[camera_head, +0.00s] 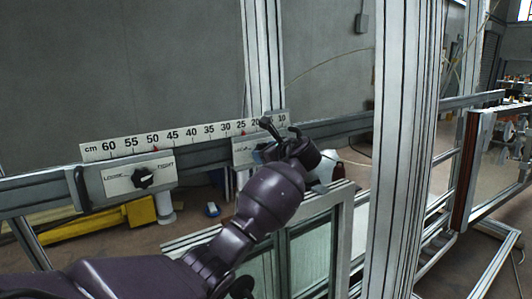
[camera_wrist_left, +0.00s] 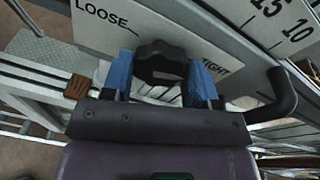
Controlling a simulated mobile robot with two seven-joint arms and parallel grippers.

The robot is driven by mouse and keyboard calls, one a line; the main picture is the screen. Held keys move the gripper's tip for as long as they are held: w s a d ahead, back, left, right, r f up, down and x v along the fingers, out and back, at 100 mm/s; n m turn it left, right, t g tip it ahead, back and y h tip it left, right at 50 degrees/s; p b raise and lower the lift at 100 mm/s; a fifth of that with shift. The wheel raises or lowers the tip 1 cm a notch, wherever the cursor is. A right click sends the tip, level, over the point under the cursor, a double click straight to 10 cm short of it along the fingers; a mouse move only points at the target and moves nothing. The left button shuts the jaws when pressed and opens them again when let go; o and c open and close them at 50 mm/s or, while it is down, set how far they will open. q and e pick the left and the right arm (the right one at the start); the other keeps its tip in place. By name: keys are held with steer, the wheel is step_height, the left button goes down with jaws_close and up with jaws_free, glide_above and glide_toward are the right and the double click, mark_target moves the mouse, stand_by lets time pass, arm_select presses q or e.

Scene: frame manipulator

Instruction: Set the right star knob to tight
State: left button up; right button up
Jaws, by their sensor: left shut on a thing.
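The right star knob (camera_wrist_left: 160,64) is black and sits on a pale plate (camera_wrist_left: 100,35) marked LOOSE on the left and TIGHT on the right in the left wrist view. My left gripper (camera_wrist_left: 160,80) has its blue fingers on either side of the knob and is shut on it. In the head view my left gripper (camera_head: 264,152) is at the right plate (camera_head: 242,150) and hides the knob. I cannot tell which label the knob points to. My right gripper is not in view.
A left star knob (camera_head: 144,177) sits on its own LOOSE/TIGHT plate (camera_head: 115,184) along the same rail (camera_head: 40,188). A centimetre scale (camera_head: 185,136) runs above. A dark curved handle (camera_wrist_left: 284,98) is close to the right of my gripper. A thick metal post (camera_head: 400,150) stands right of my arm.

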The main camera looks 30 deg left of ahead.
arm_select(q)
steer(key=shift+m, duration=0.4)
steer(key=o, duration=0.9)
steer(key=b+v, duration=0.1)
steer(key=v, duration=0.9)
steer(key=shift+s+d+r+b, duration=0.1)
steer(key=shift+d+b, duration=0.2)
steer(key=shift+d, duration=0.05)
